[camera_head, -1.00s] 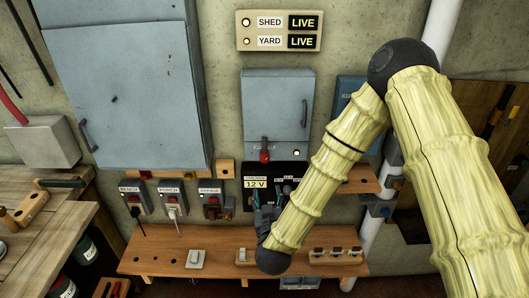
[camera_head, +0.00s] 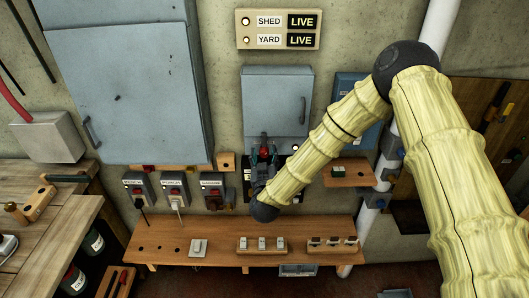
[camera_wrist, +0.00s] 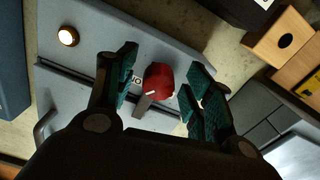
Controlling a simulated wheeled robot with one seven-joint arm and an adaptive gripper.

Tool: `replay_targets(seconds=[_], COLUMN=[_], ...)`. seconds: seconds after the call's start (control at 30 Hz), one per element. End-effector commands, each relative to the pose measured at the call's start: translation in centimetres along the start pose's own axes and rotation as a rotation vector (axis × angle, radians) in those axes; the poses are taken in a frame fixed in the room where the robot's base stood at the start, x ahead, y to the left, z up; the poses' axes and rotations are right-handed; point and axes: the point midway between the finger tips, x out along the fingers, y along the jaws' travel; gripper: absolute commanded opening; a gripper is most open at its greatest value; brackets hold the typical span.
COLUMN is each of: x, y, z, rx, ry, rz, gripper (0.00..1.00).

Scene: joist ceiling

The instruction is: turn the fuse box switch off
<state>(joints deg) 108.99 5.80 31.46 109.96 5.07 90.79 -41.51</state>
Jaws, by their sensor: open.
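The fuse box (camera_head: 277,100) is a small blue-grey wall cabinet below the status sign. Its red switch (camera_head: 265,153) sits at the lower left of the box front. My gripper (camera_head: 264,160) is open just in front of the switch, its fingers pointing up at it. In the wrist view the red knob (camera_wrist: 158,77) shows between my two teal finger pads, with a gap on both sides and no clear contact. A grey lever part extends from the knob. A lit round lamp (camera_wrist: 68,36) is on the box.
The sign (camera_head: 279,30) reads SHED LIVE and YARD LIVE. A large blue cabinet (camera_head: 130,85) hangs at left. Several labelled switches (camera_head: 175,190) are below it. A wooden shelf (camera_head: 215,235) with wall switches lies under my gripper. A pipe (camera_head: 375,215) stands at right.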

Motion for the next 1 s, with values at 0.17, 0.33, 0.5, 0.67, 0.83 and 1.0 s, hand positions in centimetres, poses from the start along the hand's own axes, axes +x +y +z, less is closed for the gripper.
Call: replay_targets(seconds=[0.17, 0.33, 0.5, 0.67, 0.83, 1.0], x=[0.74, 0.80, 0.79, 0.78, 0.79, 1.18], y=[0.01, 0.01, 0.01, 0.02, 0.04, 0.65], z=[-0.02, 0.02, 0.02, 0.01, 0.01, 0.15], rx=[0.000, 0.000, 0.000, 0.000, 0.000, -0.018], ry=[-0.001, 0.000, 0.000, 0.000, 0.000, -0.001], rz=[0.000, 0.000, 0.000, 0.000, 0.000, 0.007], gripper=[0.52, 0.52, 0.37, 0.08, 0.00, 0.00])
